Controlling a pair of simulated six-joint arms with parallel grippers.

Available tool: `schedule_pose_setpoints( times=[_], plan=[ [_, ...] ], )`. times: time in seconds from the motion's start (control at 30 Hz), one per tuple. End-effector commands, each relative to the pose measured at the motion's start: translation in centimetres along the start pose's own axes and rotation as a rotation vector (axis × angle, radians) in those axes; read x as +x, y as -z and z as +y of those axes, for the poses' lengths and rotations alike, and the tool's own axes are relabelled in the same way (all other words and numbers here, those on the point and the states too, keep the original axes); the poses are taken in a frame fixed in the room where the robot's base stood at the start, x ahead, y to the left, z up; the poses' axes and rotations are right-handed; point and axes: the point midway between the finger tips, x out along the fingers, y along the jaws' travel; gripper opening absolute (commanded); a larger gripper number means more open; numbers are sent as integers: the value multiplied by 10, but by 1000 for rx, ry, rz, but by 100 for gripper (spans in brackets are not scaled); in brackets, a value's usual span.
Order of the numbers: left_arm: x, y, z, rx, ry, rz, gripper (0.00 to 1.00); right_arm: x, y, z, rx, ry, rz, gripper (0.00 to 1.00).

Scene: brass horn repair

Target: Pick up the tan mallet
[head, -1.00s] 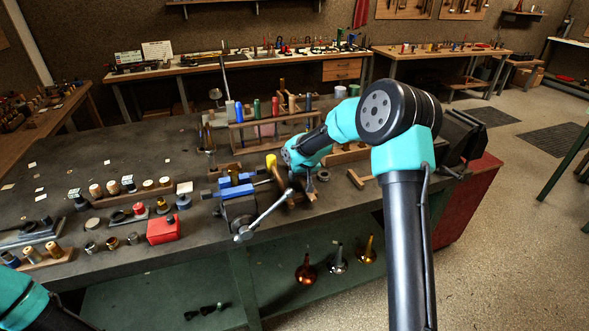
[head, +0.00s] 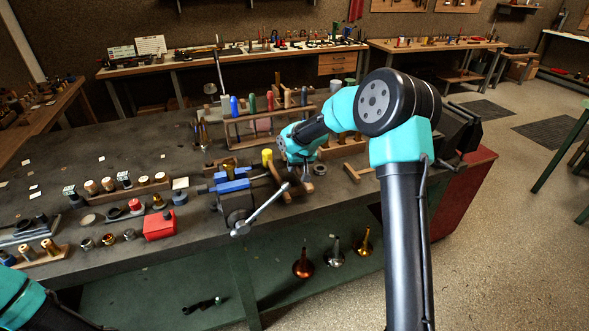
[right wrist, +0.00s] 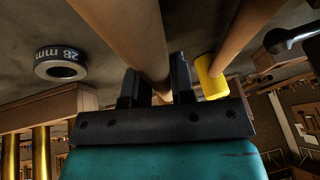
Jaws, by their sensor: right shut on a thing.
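In the right wrist view, my right gripper (right wrist: 156,90) is shut on a thick tan wooden shaft (right wrist: 130,35), which I take to be the tan mallet. The shaft runs up out of the picture, so its far end is out of view. In the head view, my right gripper (head: 298,160) is over the bench, just right of the blue vise; its fingers and what they hold are hard to make out there. Only part of my left arm shows at the bottom left; its gripper is out of view.
A yellow-headed mallet (right wrist: 212,80) with a wooden handle is close right of my right fingers. A ring marked 28 mm (right wrist: 60,64) lies to their left. The blue vise (head: 232,186) stands at the bench edge. A rack of coloured handles (head: 262,114) is behind.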

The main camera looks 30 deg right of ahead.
Motion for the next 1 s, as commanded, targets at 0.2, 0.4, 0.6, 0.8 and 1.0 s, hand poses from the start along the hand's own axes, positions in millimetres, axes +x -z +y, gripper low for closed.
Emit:
schedule_pose_setpoints(
  times=[0.2, 0.4, 0.6, 0.8, 1.0],
  plan=[
    [0, 0, 0, 0, 0, 0, 0, -37, 16, -7, 0, 1, 6, 0],
    [0, 0, 0, 0, 0, 0, 0, -65, 28, -12, 0, 1, 4, 0],
    [0, 0, 0, 0, 0, 0, 0, -76, 32, -14, 1, 1, 2, 0],
    [0, 0, 0, 0, 0, 0, 0, -76, 32, -13, 1, 1, 1, 0],
    [0, 0, 0, 0, 0, 0, 0, -76, 32, -13, 1, 1, 1, 0]
  ],
)
